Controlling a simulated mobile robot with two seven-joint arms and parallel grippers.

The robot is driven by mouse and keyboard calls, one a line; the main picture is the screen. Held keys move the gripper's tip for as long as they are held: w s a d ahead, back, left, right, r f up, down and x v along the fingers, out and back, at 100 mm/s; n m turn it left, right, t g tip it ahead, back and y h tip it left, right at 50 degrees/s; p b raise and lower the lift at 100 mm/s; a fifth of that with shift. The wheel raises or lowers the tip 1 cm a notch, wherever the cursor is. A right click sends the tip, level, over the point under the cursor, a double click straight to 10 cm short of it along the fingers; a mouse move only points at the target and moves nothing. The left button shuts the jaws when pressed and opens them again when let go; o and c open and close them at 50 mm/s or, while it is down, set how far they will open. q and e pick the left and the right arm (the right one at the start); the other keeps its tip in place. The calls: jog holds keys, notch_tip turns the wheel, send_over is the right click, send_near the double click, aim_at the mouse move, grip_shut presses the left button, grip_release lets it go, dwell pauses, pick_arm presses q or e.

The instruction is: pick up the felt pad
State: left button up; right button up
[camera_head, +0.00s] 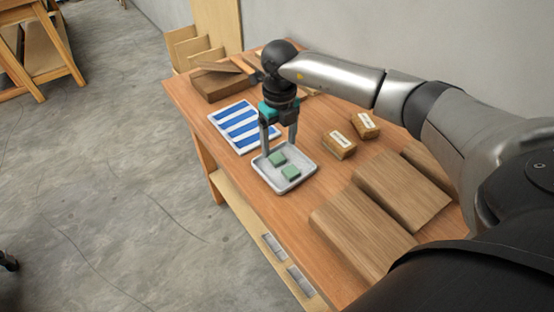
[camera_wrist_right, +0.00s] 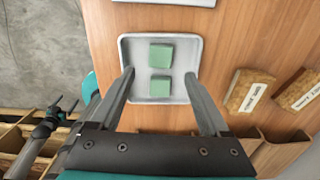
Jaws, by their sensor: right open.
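Two green felt pads lie flat in a shallow white tray (camera_head: 299,181) on the wooden table. One pad (camera_head: 277,158) is at the back of the tray and the other pad (camera_head: 291,173) is nearer the front right. In the right wrist view the pads show as an upper one (camera_wrist_right: 161,55) and a lower one (camera_wrist_right: 160,87), a small gap apart. My right gripper (camera_head: 279,150) is open and points down over the tray. In the wrist view its fingertips (camera_wrist_right: 159,74) stand to either side of the pads, with nothing between them held. My left gripper is not in view.
A blue-and-white striped sheet (camera_head: 240,124) lies behind the tray. Two labelled cork blocks (camera_head: 340,144) (camera_head: 365,125) stand to the right. Brown curved wood pieces (camera_head: 362,232) fill the front right. A wooden box (camera_head: 218,86) sits at the far end. The table's left edge is close to the tray.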

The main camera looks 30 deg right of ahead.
aim_at(280, 160)
jog(key=f+b, duration=0.1)
jog(key=f, duration=0.4)
jog(key=shift+s+f, duration=0.1)
jog(key=shift+s, duration=0.1)
jog(key=shift+c, duration=0.2)
grip_shut()
